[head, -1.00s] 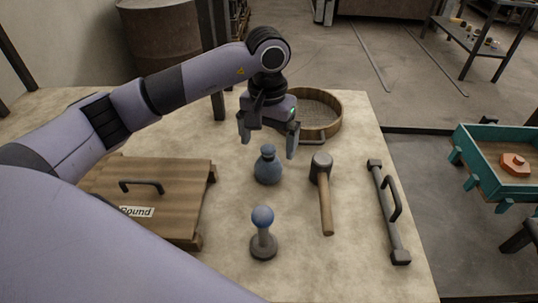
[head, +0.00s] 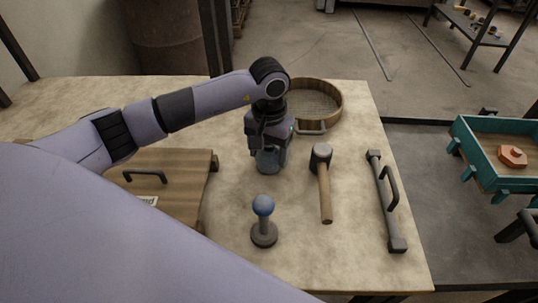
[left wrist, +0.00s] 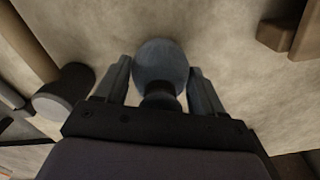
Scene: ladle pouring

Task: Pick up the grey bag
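The grey bag (head: 268,161), small and blue-grey with a tied neck, stands on the pale table. My left gripper (head: 268,158) is directly above it, pointing down, and hides its neck and upper part in the head view. In the left wrist view the bag (left wrist: 161,64) is between the two fingers of my left gripper (left wrist: 163,82). The fingers are apart, one on each side of the bag, with a narrow gap visible near the neck. Whether they touch the bag's round body is hard to tell. My right gripper is not in view.
A mallet (head: 323,185) lies close to the right of the bag, with a grey bar with a handle (head: 384,200) beyond it. A blue-knobbed stamper (head: 264,221) stands in front. A round wooden sieve (head: 337,112) is behind, a wooden lid (head: 178,187) left.

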